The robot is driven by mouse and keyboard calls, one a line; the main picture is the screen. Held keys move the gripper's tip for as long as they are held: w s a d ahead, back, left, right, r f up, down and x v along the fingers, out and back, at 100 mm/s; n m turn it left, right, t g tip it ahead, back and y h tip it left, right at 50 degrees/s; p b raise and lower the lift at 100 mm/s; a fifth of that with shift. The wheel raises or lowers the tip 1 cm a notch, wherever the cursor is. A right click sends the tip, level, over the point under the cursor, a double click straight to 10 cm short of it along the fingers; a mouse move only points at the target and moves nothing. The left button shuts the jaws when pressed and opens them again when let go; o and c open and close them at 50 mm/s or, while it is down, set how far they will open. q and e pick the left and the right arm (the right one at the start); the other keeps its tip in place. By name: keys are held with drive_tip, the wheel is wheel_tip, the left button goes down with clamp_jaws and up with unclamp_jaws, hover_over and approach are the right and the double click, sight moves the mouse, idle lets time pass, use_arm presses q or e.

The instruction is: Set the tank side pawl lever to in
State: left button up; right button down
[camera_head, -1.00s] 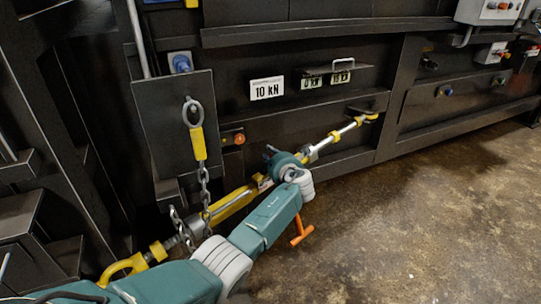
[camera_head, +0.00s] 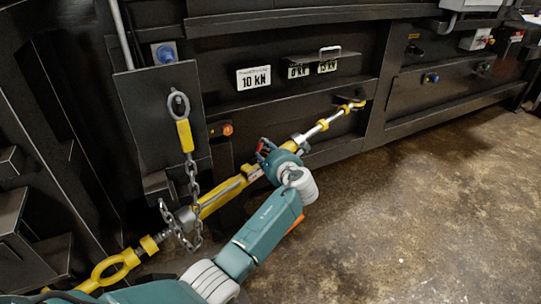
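A yellow and silver tension rod, like a ratchet turnbuckle (camera_head: 222,197), runs diagonally from a yellow eye at the lower left to a yellow hook end (camera_head: 351,107) on the dark machine wall. My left gripper (camera_head: 264,151) is at the middle of the rod, with its dark fingers at or just behind it. A small red part shows by the fingertips; I cannot tell whether it belongs to a lever. My wrist and the fingers hide this part of the rod, and no pawl lever can be made out clearly. I cannot tell whether the gripper is open or shut. My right gripper is not in view.
An orange handle piece (camera_head: 297,224) shows beside my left forearm. A chain (camera_head: 194,195) with a yellow link hangs before a dark plate (camera_head: 152,108) left of the rod. A "10 kN" label (camera_head: 254,78) is on the wall. The brown floor (camera_head: 420,220) at right is clear.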

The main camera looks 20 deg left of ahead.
use_arm(q)
drive_tip(key=shift+v, duration=2.4)
